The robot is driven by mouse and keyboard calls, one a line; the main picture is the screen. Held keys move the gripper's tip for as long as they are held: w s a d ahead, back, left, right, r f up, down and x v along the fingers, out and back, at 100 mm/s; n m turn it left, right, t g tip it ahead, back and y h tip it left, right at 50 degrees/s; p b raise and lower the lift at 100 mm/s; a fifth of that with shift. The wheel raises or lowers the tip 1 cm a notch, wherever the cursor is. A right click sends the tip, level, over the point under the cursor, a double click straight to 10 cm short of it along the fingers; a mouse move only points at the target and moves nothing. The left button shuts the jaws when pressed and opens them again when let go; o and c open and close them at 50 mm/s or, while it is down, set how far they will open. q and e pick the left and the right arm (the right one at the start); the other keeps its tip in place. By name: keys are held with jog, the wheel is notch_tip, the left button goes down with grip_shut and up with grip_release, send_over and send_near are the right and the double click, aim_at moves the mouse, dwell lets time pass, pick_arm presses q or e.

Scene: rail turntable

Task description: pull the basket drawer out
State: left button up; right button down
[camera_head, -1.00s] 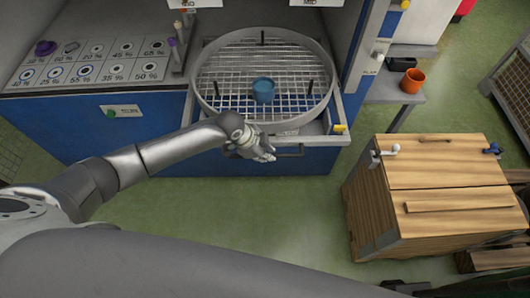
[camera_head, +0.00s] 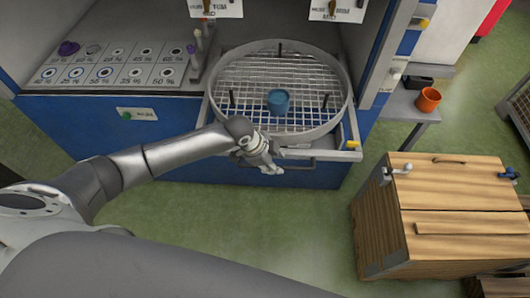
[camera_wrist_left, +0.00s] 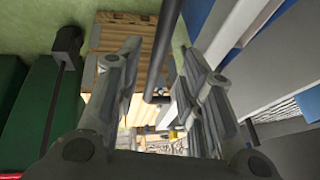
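The basket drawer (camera_head: 215,100) is in the blue cabinet, with a round wire basket and a grey rim. Its front edge stands out a little past the cabinet front. A handle bar (camera_head: 312,157) runs along that front. My left gripper (camera_head: 268,166) is at the left part of this bar. In the left wrist view the fingers (camera_wrist_left: 160,95) are apart, and a dark bar (camera_wrist_left: 155,60) runs between them without clear contact on both sides. My right gripper is not in view.
A blue cup (camera_head: 278,102) stands in the basket. A wooden cabinet (camera_head: 440,220) stands right of the drawer front. An orange cup (camera_head: 428,99) is on a small side table (camera_head: 400,108). Green floor (camera_head: 290,225) lies open before the drawer.

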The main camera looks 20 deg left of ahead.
pick_arm(q)
jog(key=v, duration=0.9)
jog(key=shift+r, duration=0.35)
jog(key=shift+s+a, duration=0.1)
jog(key=shift+s, duration=0.05)
